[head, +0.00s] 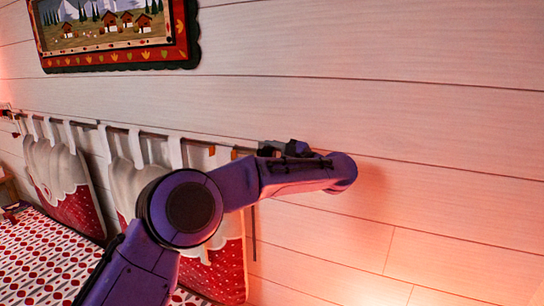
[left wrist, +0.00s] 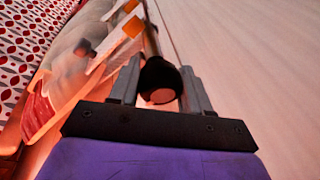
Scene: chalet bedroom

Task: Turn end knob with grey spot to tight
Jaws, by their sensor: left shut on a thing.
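The end knob (left wrist: 160,75) is dark and round, on the near end of the curtain-style rod (left wrist: 151,38). A paler spot, tinted pinkish by the light, shows on its end face. My left gripper (left wrist: 159,84) has a finger on each side of the knob and is shut on it. In the head view, the left gripper (head: 275,149) is at the right end of the rod (head: 148,134), against the wall. The knob cannot be made out clearly there. My right gripper is in neither view.
White and red fabric panels (head: 126,185) hang from the rod by loops, above a bed with a red-patterned cover (head: 45,258). A framed picture (head: 115,35) hangs higher on the plank wall. The wall (head: 430,130) to the right is bare.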

